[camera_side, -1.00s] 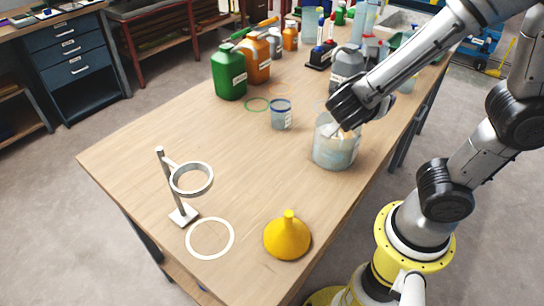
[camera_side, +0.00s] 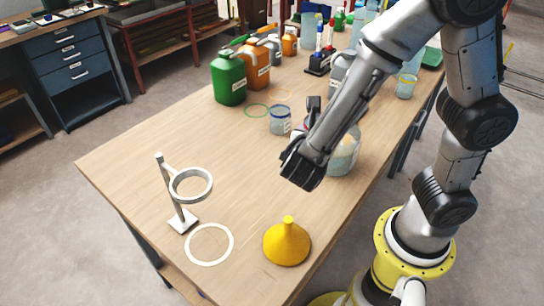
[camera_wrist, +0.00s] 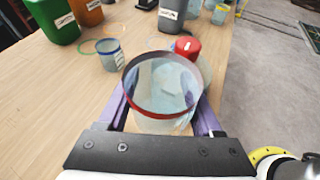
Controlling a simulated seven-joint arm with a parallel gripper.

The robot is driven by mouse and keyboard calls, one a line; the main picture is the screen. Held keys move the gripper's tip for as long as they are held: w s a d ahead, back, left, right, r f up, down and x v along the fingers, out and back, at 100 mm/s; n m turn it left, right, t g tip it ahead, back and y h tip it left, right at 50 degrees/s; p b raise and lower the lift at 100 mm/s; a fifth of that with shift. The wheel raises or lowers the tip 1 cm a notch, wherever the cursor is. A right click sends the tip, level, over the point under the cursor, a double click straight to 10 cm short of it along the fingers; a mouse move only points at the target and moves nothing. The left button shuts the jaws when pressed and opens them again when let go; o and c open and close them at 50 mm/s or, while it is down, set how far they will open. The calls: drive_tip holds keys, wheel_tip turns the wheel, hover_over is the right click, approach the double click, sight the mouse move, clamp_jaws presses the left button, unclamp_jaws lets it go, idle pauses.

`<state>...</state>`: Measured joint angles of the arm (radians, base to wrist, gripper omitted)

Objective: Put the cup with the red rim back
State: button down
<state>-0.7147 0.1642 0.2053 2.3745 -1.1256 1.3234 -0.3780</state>
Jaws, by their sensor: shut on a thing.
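The cup with the red rim (camera_wrist: 160,118) is a large clear cup between the two fingers of my gripper (camera_wrist: 163,112) in the wrist view. The fingers are shut on its sides, and its open mouth faces up. I cannot tell whether the cup's base touches the table.
A blue-rimmed cup (camera_side: 280,120) stands behind, near a green ring (camera_side: 256,110) on the table. A yellow-rimmed cup (camera_side: 407,87) is farther back. A ring stand (camera_side: 183,218), a white ring (camera_side: 209,244) and a yellow funnel (camera_side: 287,243) are in front. The left table area is clear.

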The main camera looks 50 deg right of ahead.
drive_tip(key=w+f, duration=0.4)
drive_tip(key=w, duration=0.4)
hover_over(273, 158)
drive_tip(key=s, duration=0.1)
wheel_tip(273, 158, down, 4)
drive_tip(key=shift+f, duration=0.1)
drive_tip(key=shift+w+d+f, duration=0.1)
drive_tip(key=shift+w+f, duration=0.25)
drive_tip(key=shift+f, duration=0.05)
drive_tip(key=shift+w+f, duration=0.2)
drive_tip(key=shift+f, duration=1.6)
drive_tip(key=shift+f, duration=0.15)
drive_tip(key=shift+c, duration=0.2)
unclamp_jaws()
